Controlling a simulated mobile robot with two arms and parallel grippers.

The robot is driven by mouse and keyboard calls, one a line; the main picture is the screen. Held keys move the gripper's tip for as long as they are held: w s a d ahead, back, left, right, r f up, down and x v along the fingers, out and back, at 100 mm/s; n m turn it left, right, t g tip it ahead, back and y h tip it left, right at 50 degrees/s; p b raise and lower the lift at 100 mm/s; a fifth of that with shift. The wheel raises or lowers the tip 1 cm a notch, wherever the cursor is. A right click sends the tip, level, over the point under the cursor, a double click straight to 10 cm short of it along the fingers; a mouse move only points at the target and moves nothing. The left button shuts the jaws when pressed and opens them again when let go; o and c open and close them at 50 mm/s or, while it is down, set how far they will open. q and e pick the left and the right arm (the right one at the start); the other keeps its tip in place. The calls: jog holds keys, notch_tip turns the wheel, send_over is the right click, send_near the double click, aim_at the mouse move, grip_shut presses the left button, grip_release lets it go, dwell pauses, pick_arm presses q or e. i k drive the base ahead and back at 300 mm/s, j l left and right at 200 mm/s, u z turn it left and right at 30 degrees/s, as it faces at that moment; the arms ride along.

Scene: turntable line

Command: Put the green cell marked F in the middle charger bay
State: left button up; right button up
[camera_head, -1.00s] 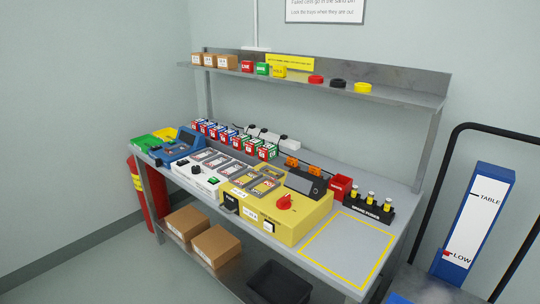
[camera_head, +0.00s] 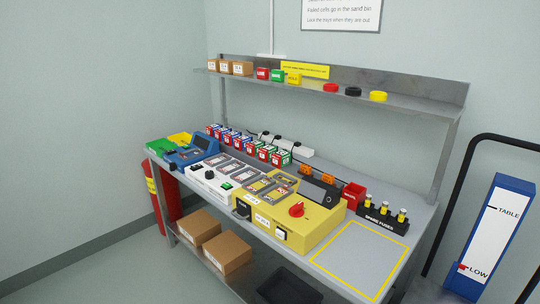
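In front of the row is a white unit (camera_head: 210,187) with a black knob, a green switch and framed slots on top. To its right is a yellow unit (camera_head: 318,226) with a red rotary knob and more framed slots. I cannot tell which slot is the middle charger bay. Neither of my grippers is in view.
A blue device (camera_head: 190,154) and green and yellow trays (camera_head: 160,146) stand at the bench's left end. A spare-fuse holder (camera_head: 381,222) and red bin (camera_head: 353,196) are at right. A yellow-outlined area (camera_head: 360,257) is clear. A shelf (camera_head: 410,102) overhangs the back.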

aim_at(225, 168)
jog(key=i+j, duration=0.15)
jog(key=j, duration=0.2)
jog(key=i+j+z, duration=0.1)
jog(key=i+j, duration=0.2)
jog(key=j, duration=0.35)
jog(key=i+j+z, duration=0.15)
jog(key=j, duration=0.2)
jog(key=i+j, duration=0.15)
jog(key=j, duration=0.2)
jog(key=i+j+z, duration=0.1)
jog(key=j, duration=0.25)
